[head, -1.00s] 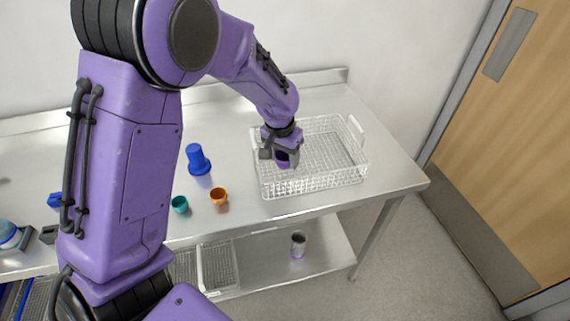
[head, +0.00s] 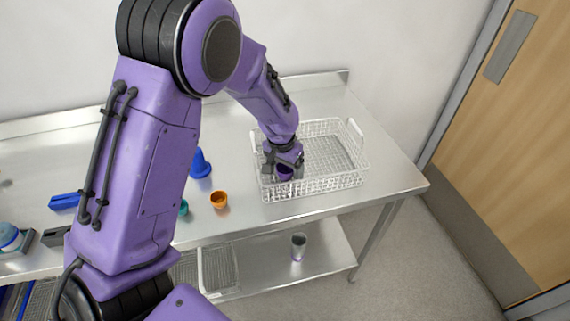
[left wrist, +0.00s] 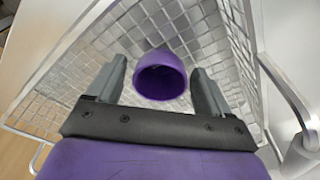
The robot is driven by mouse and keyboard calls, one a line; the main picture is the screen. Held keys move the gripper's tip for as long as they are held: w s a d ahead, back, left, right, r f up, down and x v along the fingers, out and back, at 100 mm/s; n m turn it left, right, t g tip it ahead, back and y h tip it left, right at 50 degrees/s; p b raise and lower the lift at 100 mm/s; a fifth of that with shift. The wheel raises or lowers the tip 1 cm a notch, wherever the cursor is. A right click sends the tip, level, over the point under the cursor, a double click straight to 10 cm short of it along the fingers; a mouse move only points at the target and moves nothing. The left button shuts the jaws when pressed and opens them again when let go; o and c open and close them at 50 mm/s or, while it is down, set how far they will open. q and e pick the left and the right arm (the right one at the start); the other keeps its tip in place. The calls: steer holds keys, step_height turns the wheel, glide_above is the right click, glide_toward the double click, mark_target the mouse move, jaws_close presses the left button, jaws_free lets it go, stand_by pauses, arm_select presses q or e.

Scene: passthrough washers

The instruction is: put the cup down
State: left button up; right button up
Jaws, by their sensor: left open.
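A small purple cup (left wrist: 161,76) is inside the white wire basket (left wrist: 75,75), between the spread fingers of my left gripper (left wrist: 160,88) in the left wrist view. Gaps show on both sides of the cup, so the fingers are apart from it. Its mouth faces the wrist camera. In the head view the purple cup (head: 285,173) shows at my left gripper (head: 283,162), low in the left front part of the basket (head: 340,180). The gripper is open. Whether the cup rests fully on the basket floor is partly hidden. My right gripper is not in view.
An orange cup (head: 219,200), a teal cup (head: 184,208) mostly behind my arm, and a blue object (head: 200,165) stand left of the basket on the metal table (head: 385,185). A grey tumbler (head: 298,246) stands on the lower shelf. The basket's right part is empty.

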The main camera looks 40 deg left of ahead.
mark_target(282, 176)
arm_select(q)
step_height(282, 176, up, 12)
steer(key=s, duration=0.1)
steer(key=shift+s+b, duration=0.4)
